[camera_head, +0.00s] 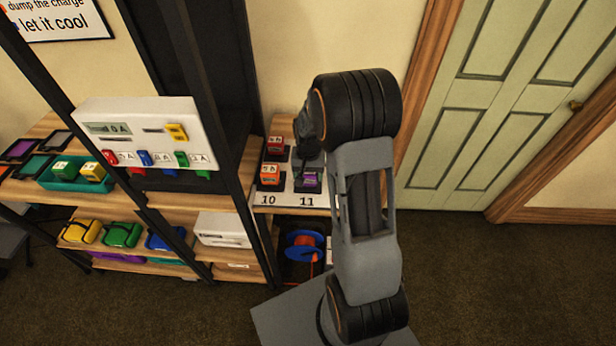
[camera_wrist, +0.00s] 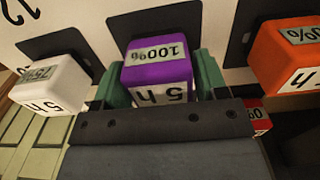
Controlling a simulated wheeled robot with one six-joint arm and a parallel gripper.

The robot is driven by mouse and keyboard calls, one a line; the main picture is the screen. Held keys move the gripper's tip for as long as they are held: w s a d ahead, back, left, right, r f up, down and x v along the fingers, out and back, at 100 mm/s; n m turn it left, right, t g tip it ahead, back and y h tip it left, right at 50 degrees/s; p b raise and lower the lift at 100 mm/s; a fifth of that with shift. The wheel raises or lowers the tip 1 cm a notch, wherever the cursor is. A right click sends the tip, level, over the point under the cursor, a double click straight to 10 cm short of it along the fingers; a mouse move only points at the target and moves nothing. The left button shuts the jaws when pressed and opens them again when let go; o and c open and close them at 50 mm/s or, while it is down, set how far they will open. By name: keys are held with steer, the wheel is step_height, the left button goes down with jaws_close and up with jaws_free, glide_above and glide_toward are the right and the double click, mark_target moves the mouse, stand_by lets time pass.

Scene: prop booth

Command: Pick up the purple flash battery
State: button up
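The purple flash battery (camera_wrist: 157,69) sits on a dark pad on the white board in the wrist view, its label reading 100% and 5 h. It also shows in the head view (camera_head: 308,182), above the number 11, partly behind my arm. My gripper (camera_wrist: 163,80) has its green fingers on either side of the battery, close to its sides. Whether the fingers press on it or leave a small gap cannot be told. In the head view the gripper is mostly hidden by my arm.
An orange battery (camera_wrist: 286,55) stands to the right and a white battery (camera_wrist: 50,82) to the left in the wrist view. A red battery (camera_wrist: 257,116) shows behind my gripper. A black shelf post (camera_head: 222,130) stands left of the board; a green door (camera_head: 480,110) is right.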

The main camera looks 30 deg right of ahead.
steer(key=c, duration=0.7)
steer(key=shift+c, duration=0.3)
steer(key=shift+r, duration=0.2)
